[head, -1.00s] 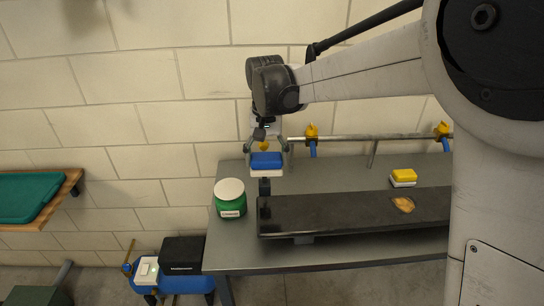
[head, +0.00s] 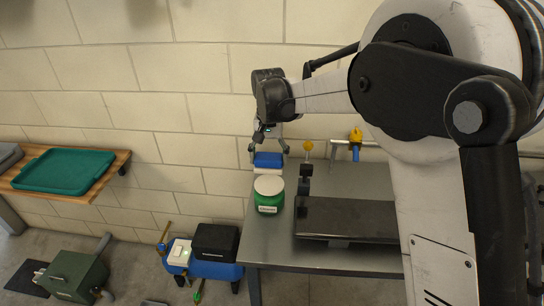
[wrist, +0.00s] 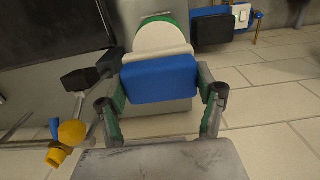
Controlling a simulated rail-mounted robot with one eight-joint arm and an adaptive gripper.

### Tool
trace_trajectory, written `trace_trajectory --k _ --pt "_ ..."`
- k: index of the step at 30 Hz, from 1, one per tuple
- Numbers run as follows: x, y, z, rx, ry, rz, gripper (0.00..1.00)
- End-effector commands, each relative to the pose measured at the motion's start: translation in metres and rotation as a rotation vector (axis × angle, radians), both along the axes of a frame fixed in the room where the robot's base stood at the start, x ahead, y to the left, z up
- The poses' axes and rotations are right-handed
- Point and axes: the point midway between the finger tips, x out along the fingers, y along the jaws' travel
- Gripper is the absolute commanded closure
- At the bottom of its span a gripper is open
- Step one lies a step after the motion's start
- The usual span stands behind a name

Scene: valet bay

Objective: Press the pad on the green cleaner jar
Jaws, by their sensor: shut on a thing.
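The green cleaner jar (head: 270,203) stands upright on the left end of the grey table, with a white lid (head: 269,185) and a white label. My gripper (head: 268,158) is shut on a blue pad (head: 268,160) with a white underside. The pad is level and appears just above or behind the lid in the head view. In the wrist view the pad (wrist: 160,80) is between the fingers (wrist: 160,98), and the lid (wrist: 160,37) shows just beyond it, partly hidden by it. I cannot tell whether pad and lid touch.
A dark raised slab (head: 345,218) lies on the table (head: 285,252) right of the jar. A pipe with yellow-topped taps (head: 356,136) runs along the wall.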

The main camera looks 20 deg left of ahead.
Motion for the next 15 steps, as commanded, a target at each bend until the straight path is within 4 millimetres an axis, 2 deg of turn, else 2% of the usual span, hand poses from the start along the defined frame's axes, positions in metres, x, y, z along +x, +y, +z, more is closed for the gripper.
trace_trajectory --k 15 --pt "0.0 0.0 -0.046 0.0 0.0 0.0 0.54"
